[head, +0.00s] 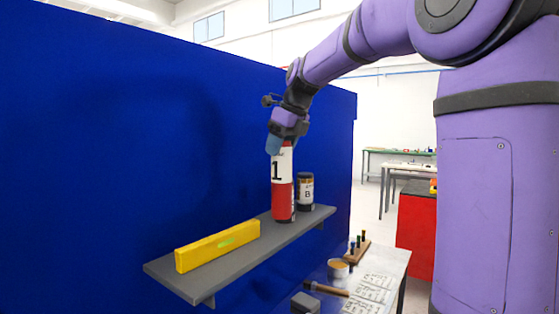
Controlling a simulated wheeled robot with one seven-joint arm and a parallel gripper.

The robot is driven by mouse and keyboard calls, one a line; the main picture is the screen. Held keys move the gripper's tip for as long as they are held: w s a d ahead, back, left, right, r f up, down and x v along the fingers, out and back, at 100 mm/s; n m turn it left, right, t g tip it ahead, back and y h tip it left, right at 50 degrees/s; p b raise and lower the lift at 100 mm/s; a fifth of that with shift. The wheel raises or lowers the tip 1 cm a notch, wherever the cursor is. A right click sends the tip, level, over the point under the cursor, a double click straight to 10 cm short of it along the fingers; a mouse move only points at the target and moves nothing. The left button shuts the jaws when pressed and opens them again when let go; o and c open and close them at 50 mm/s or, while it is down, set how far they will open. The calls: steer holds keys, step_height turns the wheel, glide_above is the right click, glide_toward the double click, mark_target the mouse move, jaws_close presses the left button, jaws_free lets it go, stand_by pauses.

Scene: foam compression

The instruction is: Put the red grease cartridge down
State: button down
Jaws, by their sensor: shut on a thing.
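The red grease cartridge (283,198) is a tall cylinder with a red lower part and a white band marked "1". It stands upright at the grey shelf (187,282), its base on or just above the shelf surface; I cannot tell which. My gripper (279,145) is over its top and shut on it, reaching down from the upper right. The fingers hide the cartridge's top end.
A yellow spirit level (218,245) lies on the shelf's near part. A blue wall (120,130) backs the shelf. A table (397,262) with papers and a hammer (327,287) is below right.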

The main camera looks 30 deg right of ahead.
mark_target(280, 159)
steer(key=shift+w+d+f, duration=0.1)
steer(key=shift+w+f, duration=0.15)
steer(key=shift+f, duration=0.65)
steer(key=shift+w+d+f, duration=0.1)
steer(key=shift+w+f, duration=0.15)
steer(key=shift+f, duration=0.7)
steer(key=shift+c, duration=1.9)
jaws_free()
steer(key=v, duration=1.2)
